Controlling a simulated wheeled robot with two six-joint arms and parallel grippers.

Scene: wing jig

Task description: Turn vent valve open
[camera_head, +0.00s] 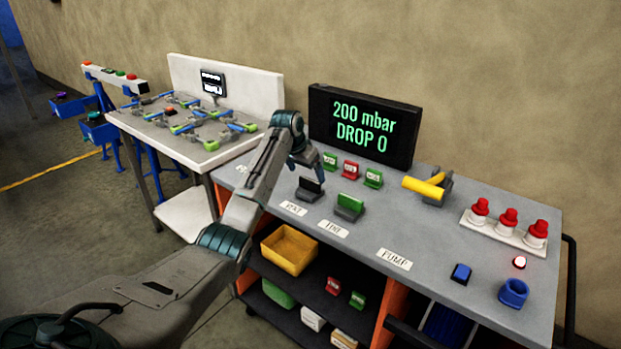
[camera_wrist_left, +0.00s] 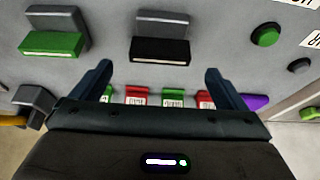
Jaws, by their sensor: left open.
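A black-faced valve handle (camera_head: 310,188) and a green-faced one (camera_head: 350,206) stand side by side on the grey bench top (camera_head: 450,235). A label (camera_head: 333,229) that seems to read VENT lies in front of the green one. The label by the black one is hard to read. My left gripper (camera_head: 306,172) is over the bench, close to the black handle and apart from it. In the left wrist view the black handle (camera_wrist_left: 161,50) sits beyond my open, empty fingers (camera_wrist_left: 158,82), roughly centred. The green handle (camera_wrist_left: 52,43) is to its left. My right gripper is out of view.
A display (camera_head: 362,130) reads 200 mbar, DROP 0. Red and green tags (camera_head: 351,170) stand before it. A yellow-handled part (camera_head: 424,188), red-capped parts (camera_head: 508,220), a blue switch (camera_head: 461,273) and a blue cup (camera_head: 513,292) stand on the right. A PUMP label (camera_head: 394,259) lies in front.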

